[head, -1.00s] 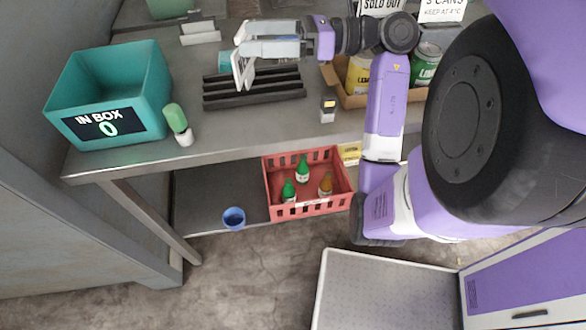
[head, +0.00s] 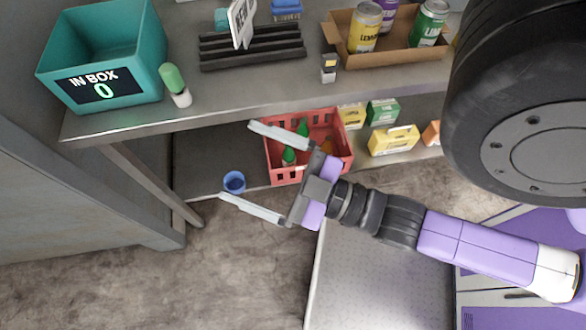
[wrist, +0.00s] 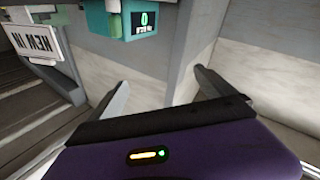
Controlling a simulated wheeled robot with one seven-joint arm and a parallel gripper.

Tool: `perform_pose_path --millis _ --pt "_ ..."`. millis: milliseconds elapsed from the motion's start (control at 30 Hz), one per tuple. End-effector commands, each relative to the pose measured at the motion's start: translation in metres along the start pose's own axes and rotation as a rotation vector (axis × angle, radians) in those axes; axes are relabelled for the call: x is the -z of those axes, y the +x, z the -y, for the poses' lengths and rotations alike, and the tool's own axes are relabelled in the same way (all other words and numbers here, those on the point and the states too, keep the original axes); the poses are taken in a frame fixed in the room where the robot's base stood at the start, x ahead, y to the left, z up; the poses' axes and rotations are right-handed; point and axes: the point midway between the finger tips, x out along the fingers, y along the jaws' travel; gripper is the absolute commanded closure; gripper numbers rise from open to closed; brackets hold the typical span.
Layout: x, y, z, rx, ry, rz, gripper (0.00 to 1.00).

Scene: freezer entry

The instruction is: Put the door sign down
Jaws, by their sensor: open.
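In the wrist view the sign (wrist: 35,37) shows upside down at the upper left. My gripper (head: 235,160) is open and empty, its two fingers wide apart, in front of the table edge and lower than the sign. Nothing is between the fingers; they also show in the wrist view (wrist: 165,90). The sign is apart from the gripper.
A teal bin (head: 150,65) labelled "IN BOX 0" and a green-topped marker (head: 173,80) stand on the left. A cardboard box (head: 400,50) holds cans. Open floor lies in front.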

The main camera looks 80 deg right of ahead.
Motion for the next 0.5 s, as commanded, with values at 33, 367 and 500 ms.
perform_pose_path --millis 33,367,500 --pt "-0.012 -0.019 0.012 0.059 0.077 0.087 0.06" --pt "-0.053 -0.084 0.041 0.211 0.306 0.402 0.06" --pt "-0.054 -0.085 0.041 0.213 0.311 0.409 0.06"
